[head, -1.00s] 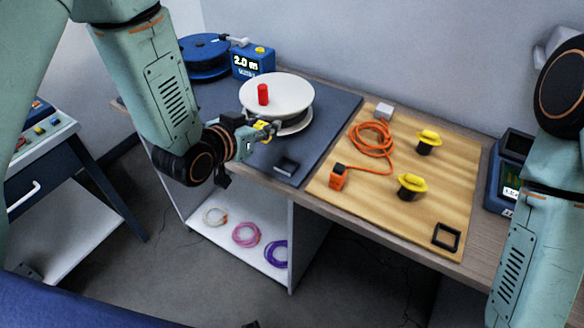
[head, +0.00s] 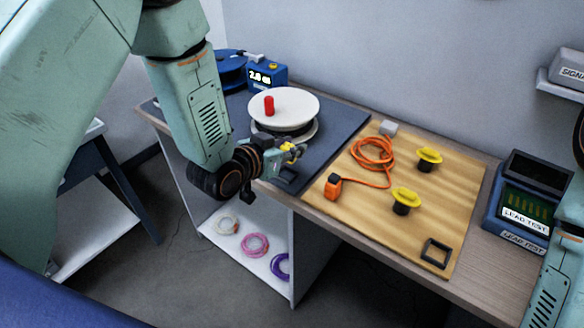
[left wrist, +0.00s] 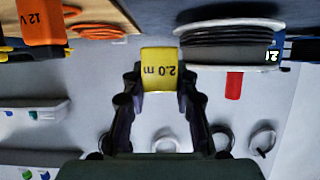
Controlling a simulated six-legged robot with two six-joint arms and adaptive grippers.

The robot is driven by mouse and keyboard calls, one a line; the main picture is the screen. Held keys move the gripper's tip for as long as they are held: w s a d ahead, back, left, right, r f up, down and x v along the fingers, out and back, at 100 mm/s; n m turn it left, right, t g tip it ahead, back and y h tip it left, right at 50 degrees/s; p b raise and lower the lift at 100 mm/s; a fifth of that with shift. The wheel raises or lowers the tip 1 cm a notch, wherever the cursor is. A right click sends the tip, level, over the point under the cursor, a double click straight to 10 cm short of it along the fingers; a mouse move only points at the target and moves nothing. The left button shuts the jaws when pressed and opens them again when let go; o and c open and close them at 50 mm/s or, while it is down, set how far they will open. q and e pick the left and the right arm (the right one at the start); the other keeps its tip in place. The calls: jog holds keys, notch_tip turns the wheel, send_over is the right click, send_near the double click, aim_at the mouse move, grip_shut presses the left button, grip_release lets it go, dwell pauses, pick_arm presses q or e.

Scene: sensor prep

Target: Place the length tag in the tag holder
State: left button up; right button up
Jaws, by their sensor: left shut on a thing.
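My left gripper (head: 294,153) is shut on the length tag, above the near edge of the dark mat. In the left wrist view the tag (left wrist: 160,68) is a yellow block marked "2.0 m", held between both fingers (left wrist: 160,92). In the head view it is a small yellow patch, mostly hidden by the gripper. My right gripper is out of view; only part of my right arm shows.
A white-topped reel (head: 284,104) with a red peg stands just behind the gripper. A blue "2.0 m" display box (head: 267,75) is farther back. The wooden board (head: 455,190) holds an orange cable (head: 373,153), yellow knobs (head: 404,196) and a black square frame (head: 436,253).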

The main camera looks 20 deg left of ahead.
aim_at(288, 175)
pick_arm(q)
jog(key=shift+w+a+f, duration=0.15)
jog(key=shift+a+f, duration=0.15)
jog(key=shift+f, duration=0.25)
jog(key=shift+w+a+f, duration=0.1)
jog(key=shift+a+f, duration=0.2)
jog(key=shift+f, duration=0.25)
notch_tip(288, 175, down, 2)
jog(key=shift+s+f, duration=0.15)
jog(key=shift+s+d+f, duration=0.1)
jog(key=shift+d+f, duration=0.3)
jog(key=shift+d, duration=0.1)
jog(key=shift+a+f, duration=0.1)
jog(key=shift+a, duration=0.1)
jog(key=o, duration=0.6)
jog(key=shift+a, duration=0.2)
jog(key=o, duration=0.3)
jog(key=shift+d, duration=0.3)
jog(key=shift+o, duration=0.2)
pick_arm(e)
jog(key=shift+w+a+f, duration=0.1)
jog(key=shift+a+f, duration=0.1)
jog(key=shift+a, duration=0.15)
pick_arm(q)
jog(key=shift+a, duration=0.15)
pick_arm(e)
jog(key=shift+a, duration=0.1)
